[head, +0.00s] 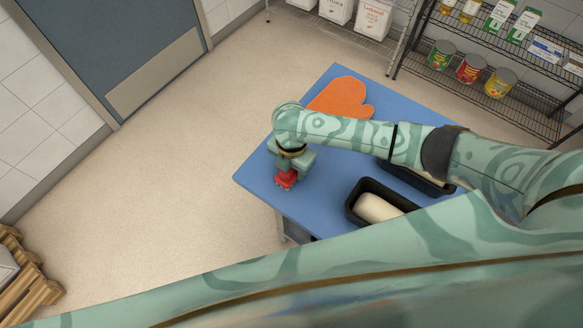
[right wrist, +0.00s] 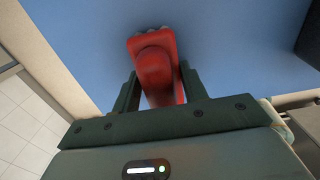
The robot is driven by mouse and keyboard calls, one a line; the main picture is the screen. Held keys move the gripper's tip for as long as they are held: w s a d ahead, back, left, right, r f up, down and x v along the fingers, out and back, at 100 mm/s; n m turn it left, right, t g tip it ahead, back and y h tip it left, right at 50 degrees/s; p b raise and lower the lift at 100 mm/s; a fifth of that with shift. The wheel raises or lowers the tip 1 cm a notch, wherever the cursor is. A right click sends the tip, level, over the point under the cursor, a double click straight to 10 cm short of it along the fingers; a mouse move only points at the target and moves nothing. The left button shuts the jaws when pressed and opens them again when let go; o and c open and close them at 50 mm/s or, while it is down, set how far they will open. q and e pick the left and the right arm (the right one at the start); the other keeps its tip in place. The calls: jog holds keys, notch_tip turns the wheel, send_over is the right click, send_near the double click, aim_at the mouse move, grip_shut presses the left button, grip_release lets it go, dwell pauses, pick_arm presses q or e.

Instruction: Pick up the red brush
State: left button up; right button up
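The red brush (head: 287,179) is at the near left part of the blue tabletop (head: 258,176) in the head view. My right gripper (head: 285,172) is right above it, pointing down. In the right wrist view the brush (right wrist: 155,70) stands between the two dark fingers of my right gripper (right wrist: 158,75), with its handle towards the camera. The fingers sit close against both its sides and look shut on it. Its pale bristle end is at the blue surface, and I see no clear gap below it. My left gripper is not in view.
Two dark loaf tins lie to the right of the brush, the nearer tin (head: 354,216) holding pale dough. Wire shelves (head: 490,95) with cans stand behind. Open floor (head: 150,190) is at the left.

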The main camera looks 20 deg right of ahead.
jog(key=shift+c, duration=0.7)
jog(key=shift+r, duration=0.1)
jog(key=shift+r, duration=0.25)
notch_tip(320, 180, up, 3)
jog(key=shift+f+p, duration=0.15)
jog(key=shift+p, duration=0.65)
jog(key=s+a+r+p, duration=0.1)
jog(key=s+r+p, duration=0.2)
jog(key=s, duration=0.4)
jog(key=s+r+p, duration=0.3)
jog(key=s+r, duration=0.3)
jog(key=s, duration=0.1)
jog(key=shift+a+r, duration=0.3)
jog(key=shift+a, duration=0.05)
